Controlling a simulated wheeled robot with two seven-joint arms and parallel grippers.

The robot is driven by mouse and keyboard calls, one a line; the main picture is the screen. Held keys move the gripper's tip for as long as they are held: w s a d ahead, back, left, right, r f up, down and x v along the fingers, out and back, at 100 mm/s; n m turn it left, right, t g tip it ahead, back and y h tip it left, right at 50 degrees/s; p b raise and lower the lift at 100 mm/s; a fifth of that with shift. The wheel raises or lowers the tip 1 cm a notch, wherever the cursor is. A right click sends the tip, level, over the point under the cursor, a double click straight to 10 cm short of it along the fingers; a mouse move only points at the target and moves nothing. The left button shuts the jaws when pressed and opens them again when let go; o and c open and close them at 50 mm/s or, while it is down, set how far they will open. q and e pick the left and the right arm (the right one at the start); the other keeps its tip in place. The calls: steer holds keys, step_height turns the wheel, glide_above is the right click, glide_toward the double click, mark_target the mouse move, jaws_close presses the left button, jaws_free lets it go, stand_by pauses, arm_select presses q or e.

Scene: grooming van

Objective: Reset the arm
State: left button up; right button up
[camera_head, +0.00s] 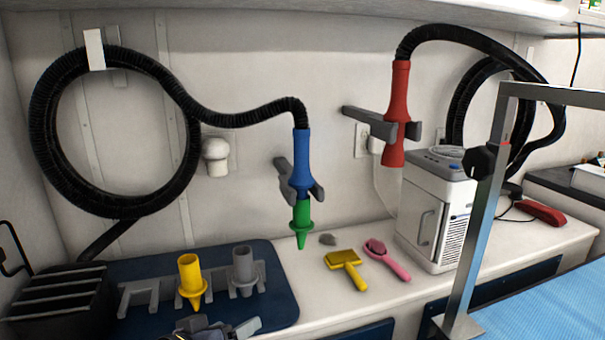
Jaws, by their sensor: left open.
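My left gripper (218,328) shows only in part at the bottom edge of the head view, low in front of the blue mat (275,292). Its two fingertips are apart and I see nothing between them. Most of my left arm is out of the frame. The yellow nozzle (191,280) and the grey nozzle (243,268) stand in the grey rack (138,296) just beyond the gripper. My right gripper is out of view.
A blue dryer handle (301,160) with a green nozzle (302,222) hangs in a wall holder. A red dryer handle (398,100) hangs further right. A metal frame (480,235) rises at right.

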arm_select(q)
steer(key=s+a+f+n+g+y, duration=0.1)
steer(key=s+a+f+g, duration=0.25)
steer(key=s, duration=0.55)
steer(key=s+a+f+g+y, duration=0.15)
steer(key=s+a+f, duration=0.3)
steer(key=s, duration=0.45)
step_height(320, 180, up, 16)
steer(key=s+g+p, duration=0.1)
steer(key=p, duration=1.4)
steer(key=shift+p, duration=0.3)
steer(key=shift+a+n, duration=0.1)
steer(key=shift+n, duration=0.2)
